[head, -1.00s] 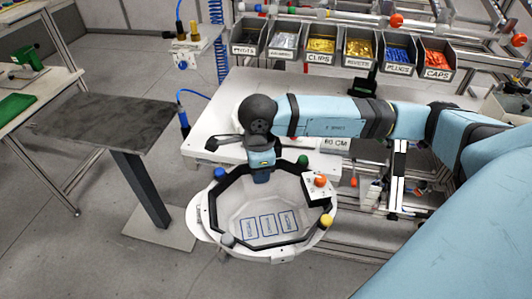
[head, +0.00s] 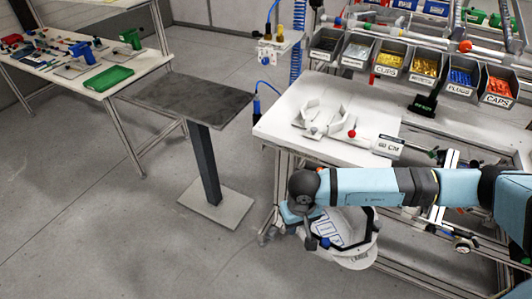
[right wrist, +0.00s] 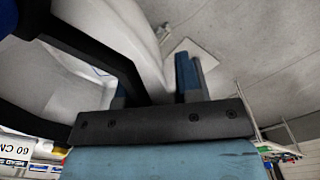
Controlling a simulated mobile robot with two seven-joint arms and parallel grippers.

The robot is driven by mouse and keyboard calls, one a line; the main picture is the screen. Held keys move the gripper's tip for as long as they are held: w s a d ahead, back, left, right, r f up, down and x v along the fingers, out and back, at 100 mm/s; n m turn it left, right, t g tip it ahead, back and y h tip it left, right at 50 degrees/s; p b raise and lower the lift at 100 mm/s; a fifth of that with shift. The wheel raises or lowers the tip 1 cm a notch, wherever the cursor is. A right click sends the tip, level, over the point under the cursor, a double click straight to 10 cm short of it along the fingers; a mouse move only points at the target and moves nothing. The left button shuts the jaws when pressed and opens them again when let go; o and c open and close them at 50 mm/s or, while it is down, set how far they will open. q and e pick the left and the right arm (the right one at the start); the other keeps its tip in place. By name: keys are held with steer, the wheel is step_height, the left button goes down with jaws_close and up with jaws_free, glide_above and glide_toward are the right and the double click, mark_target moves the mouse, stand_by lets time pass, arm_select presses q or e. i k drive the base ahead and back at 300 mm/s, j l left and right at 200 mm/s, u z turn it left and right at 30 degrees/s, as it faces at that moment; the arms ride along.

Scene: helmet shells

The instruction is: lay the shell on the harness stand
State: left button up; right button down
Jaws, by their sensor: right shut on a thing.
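The white shell (head: 358,246) shows in the lower middle of the head view, partly hidden under my right arm. In the right wrist view, the fingers (right wrist: 157,88) are shut on the pale curved rim of the shell (right wrist: 125,50). A black frame bar runs beside that rim. A white fixture with upright prongs (head: 322,120) stands on the bench; it looks like the harness stand, but I cannot be sure. The shell is apart from it, nearer to me. My left gripper is not in view.
The white bench (head: 285,108) carries a "60 CM" sign (head: 388,148). Labelled bins (head: 425,68) line its back. A dark-topped pedestal table (head: 190,98) stands to the left. Floor at lower left is clear.

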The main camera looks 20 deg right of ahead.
mark_target(191, 95)
steer(key=i+j, duration=1.05)
